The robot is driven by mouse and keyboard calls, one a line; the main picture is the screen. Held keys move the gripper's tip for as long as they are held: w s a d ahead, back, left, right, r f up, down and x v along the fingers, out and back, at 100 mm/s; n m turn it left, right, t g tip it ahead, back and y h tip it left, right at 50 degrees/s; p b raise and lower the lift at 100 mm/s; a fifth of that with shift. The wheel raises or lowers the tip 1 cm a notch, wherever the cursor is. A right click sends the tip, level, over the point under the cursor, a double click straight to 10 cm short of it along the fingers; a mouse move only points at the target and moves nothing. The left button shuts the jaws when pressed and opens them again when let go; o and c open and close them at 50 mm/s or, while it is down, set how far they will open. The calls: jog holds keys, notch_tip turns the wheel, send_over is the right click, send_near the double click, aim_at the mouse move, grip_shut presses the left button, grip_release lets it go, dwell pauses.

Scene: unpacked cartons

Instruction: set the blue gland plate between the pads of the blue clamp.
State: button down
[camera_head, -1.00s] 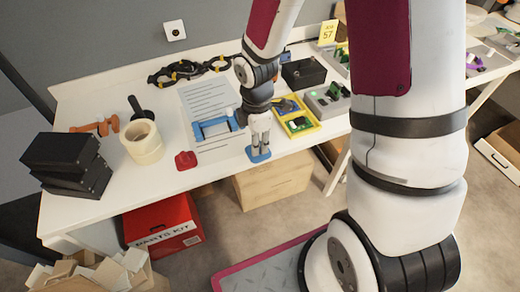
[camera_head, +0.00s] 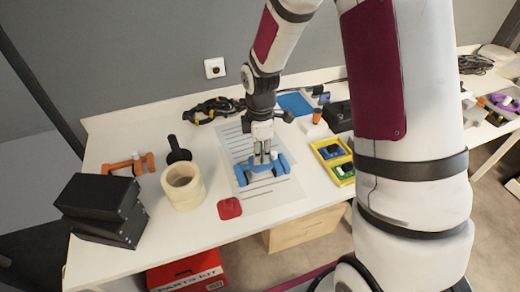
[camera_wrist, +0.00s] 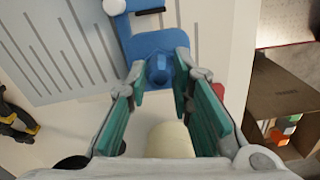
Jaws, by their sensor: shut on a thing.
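The blue clamp (camera_head: 283,162) lies on a printed sheet on the table, with blue ends at the left and right and a white knob. My gripper (camera_head: 263,160) points down over its middle. The gripper is shut on the blue gland plate (camera_wrist: 153,43), its green-padded fingers on the plate's raised boss. In the wrist view, a blue end of the clamp (camera_wrist: 145,5) with its white knob shows at the top edge, beyond the plate. In the head view, the plate is mostly hidden by the fingers and blends with the clamp, so I cannot tell whether it rests between the pads.
A red piece (camera_head: 229,208) lies in front of the sheet. A tape roll (camera_head: 183,187), an orange clamp (camera_head: 130,164) and stacked black boxes (camera_head: 104,207) stand left. A yellow tray (camera_head: 334,160) is right. A black and yellow item (camera_head: 212,109) lies behind.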

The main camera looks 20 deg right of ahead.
jog(key=shift+f+b, duration=0.8)
jog(key=shift+f, duration=0.65)
jog(key=shift+f+b, duration=1.3)
jog(key=shift+f, duration=1.05)
jog(key=c, duration=1.3)
grip_release()
jog(key=shift+c, duration=0.2)
jog(key=shift+r, duration=0.15)
jog(key=shift+r+p, duration=3.15)
jog(key=shift+r, duration=1.25)
